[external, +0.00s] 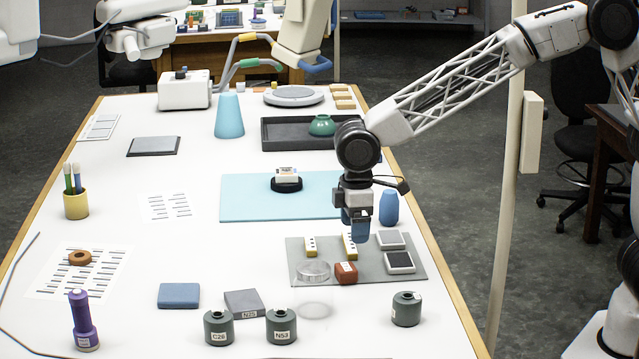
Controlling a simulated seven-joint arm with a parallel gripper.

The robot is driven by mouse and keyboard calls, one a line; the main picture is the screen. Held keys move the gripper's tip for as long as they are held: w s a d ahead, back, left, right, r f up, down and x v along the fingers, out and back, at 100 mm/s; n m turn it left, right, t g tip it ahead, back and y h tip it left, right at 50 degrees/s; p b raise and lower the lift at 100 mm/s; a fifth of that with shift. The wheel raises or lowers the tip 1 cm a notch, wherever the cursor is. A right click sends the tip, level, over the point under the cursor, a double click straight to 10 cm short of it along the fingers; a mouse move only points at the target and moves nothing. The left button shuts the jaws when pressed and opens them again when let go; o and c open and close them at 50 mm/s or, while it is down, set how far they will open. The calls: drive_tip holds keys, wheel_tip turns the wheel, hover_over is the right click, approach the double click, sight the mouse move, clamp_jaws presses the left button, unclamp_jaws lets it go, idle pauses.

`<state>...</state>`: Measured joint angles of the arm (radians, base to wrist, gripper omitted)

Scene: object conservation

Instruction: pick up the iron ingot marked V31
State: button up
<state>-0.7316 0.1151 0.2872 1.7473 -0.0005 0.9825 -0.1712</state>
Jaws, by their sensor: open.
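No marking that I can read says V31. A grey block (244,303) with a label that looks like N25 lies on the white table at the front. The fingers partly overlap each other in this view.
A blue vase (389,208) stands right of my gripper. Dark green weights (281,326) and a blue block (179,295) are in front. The table's left middle is mostly clear.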

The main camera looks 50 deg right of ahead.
sight(346, 267)
drive_tip(key=a, duration=0.1)
drive_tip(key=a+f, duration=0.1)
drive_tip(key=a, duration=0.1)
drive_tip(key=shift+s+a+f, duration=0.2)
drive_tip(key=shift+f, duration=1.3)
drive_tip(key=shift+f, duration=2.6)
drive_tip(key=c, duration=1.3)
